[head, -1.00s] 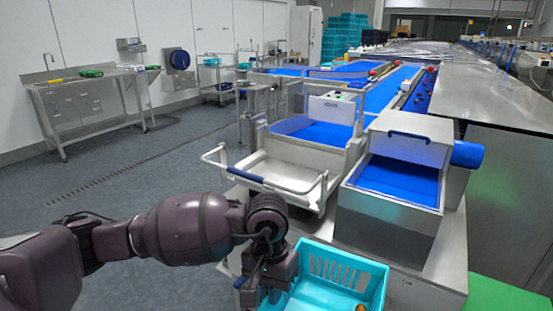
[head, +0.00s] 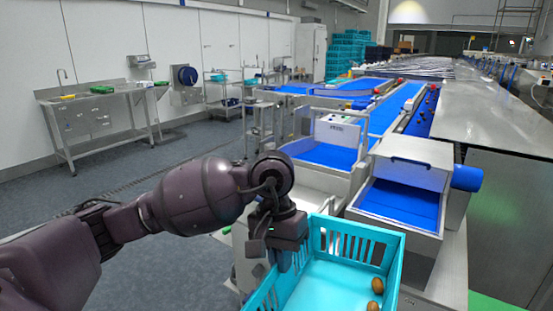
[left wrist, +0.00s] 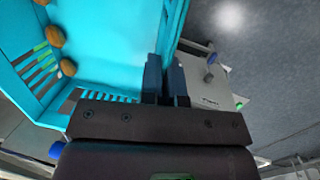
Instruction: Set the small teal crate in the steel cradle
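The small teal crate (head: 391,265) is at the bottom centre of the head view, with brown dates (head: 376,285) on its floor. My left gripper (head: 284,262) is at its left wall. In the left wrist view the two fingers (left wrist: 166,75) straddle the crate wall (left wrist: 174,25) and are shut on it. The crate appears lifted and slightly tilted; its underside is hidden. I cannot clearly identify the steel cradle; a pale metal frame (head: 322,192) shows partly behind my left arm and the crate. My right gripper is not in view.
Another blue belt (head: 326,155) lies beyond the pale frame. A steel sink table (head: 100,112) stands far left. Open floor (head: 50,200) lies left of my arm.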

